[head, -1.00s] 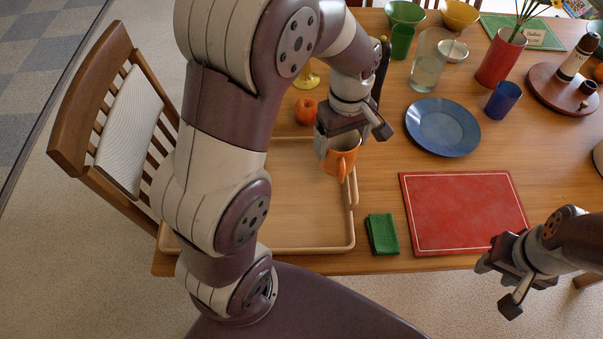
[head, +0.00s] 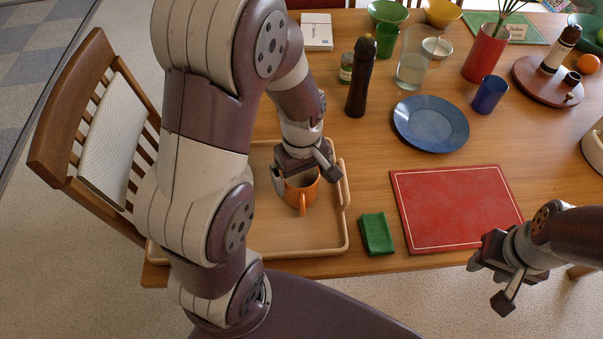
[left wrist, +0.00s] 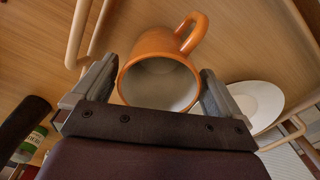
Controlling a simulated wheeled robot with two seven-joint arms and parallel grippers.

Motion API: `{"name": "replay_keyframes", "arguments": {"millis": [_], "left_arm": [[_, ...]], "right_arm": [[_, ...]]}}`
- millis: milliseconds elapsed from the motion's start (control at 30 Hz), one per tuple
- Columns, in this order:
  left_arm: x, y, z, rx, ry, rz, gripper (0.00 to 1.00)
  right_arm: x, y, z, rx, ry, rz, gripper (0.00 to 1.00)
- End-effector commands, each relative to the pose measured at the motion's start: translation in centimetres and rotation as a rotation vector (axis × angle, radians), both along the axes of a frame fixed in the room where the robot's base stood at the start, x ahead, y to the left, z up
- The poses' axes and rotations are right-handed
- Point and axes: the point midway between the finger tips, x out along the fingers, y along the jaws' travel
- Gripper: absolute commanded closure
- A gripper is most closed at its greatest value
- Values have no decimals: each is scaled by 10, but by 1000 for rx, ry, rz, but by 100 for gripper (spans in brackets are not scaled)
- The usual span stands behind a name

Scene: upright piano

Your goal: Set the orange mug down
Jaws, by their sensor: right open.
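The orange mug (head: 301,196) is upright inside the outline of the wooden tray (head: 345,225), near its right side. My left gripper (head: 304,178) has its fingers on both sides of the mug and is shut on it. In the left wrist view the mug (left wrist: 150,47) sits between the two fingers, with its open top toward the camera and its handle at the upper right. I cannot tell whether its base touches the tray. My right gripper (head: 490,275) is open and empty at the lower right, off the table's front edge.
A white saucer (left wrist: 258,103) shows near the mug in the left wrist view. A green cloth (head: 377,234) and a red mat (head: 455,207) lie right of the tray. A dark pepper mill (head: 359,80) and a blue plate (head: 430,124) stand behind. My left arm hides the tray's left part.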

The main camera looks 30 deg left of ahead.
Motion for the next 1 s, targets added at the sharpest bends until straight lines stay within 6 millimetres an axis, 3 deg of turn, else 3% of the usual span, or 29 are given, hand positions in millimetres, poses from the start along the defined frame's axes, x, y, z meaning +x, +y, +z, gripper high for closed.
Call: {"name": "replay_keyframes", "arguments": {"millis": [267, 367, 600, 800, 867, 1000], "left_arm": [[0, 0, 6, 0, 0, 0, 0], [1, 0, 25, 1, -4, 0, 0], [1, 0, 90, 0, -5, 0, 0], [0, 0, 119, 0, 0, -6, 0], [-3, -2, 117, 0, -6, -78, 0], [-23, -14, 87, 13, -57, -535, 0]], "right_arm": [[0, 0, 4, 0, 0, 0, 57], [0, 0, 9, 0, 0, 0, 57], [0, 0, 22, 0, 0, 0, 57], [0, 0, 26, 0, 0, 0, 57], [0, 0, 26, 0, 0, 0, 57], [0, 0, 26, 0, 0, 0, 57]]}}
